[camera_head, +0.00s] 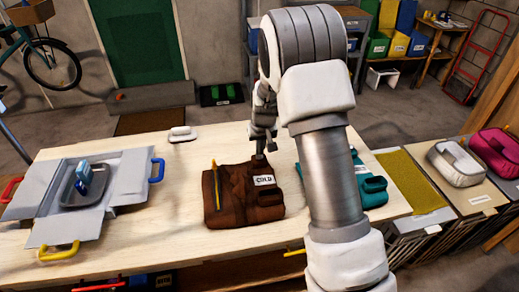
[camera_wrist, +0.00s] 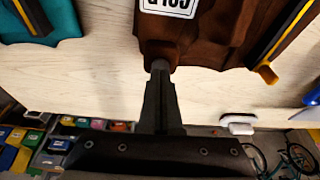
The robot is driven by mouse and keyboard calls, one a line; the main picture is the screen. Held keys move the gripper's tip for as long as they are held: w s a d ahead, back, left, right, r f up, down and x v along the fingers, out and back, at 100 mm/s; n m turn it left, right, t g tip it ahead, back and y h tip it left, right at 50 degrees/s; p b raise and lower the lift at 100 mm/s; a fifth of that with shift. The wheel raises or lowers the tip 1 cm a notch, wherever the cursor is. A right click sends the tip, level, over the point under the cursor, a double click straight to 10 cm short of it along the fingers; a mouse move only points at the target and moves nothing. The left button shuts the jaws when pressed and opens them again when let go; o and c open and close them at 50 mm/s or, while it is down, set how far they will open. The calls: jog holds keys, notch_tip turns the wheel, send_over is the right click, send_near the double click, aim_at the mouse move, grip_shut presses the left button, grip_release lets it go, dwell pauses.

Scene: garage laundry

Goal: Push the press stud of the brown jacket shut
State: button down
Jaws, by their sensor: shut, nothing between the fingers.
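My gripper (camera_head: 261,155) is shut and empty at the jacket's far edge, pointing down. In the wrist view its fingertips (camera_wrist: 160,66) are at that tab; whether they touch it I cannot tell. I cannot make out the press stud; the fingertips may hide it.
A teal garment (camera_head: 374,185) lies right of the jacket, partly behind my arm. An open grey box (camera_head: 120,192) with coloured handles and a tray stands on the left. A small white object (camera_head: 182,134) lies at the back.

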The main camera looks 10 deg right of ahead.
jog(key=v, duration=1.2)
jog(key=shift+w+r, duration=0.25)
jog(key=shift+w, duration=0.1)
jog(key=s+r+t, duration=0.1)
jog(key=s+r, duration=1.1)
jog(key=s, duration=0.3)
jog(key=s+r+t, duration=0.1)
jog(key=s, duration=1.5)
jog(key=shift+s+r, duration=0.2)
jog(key=shift+s, duration=0.2)
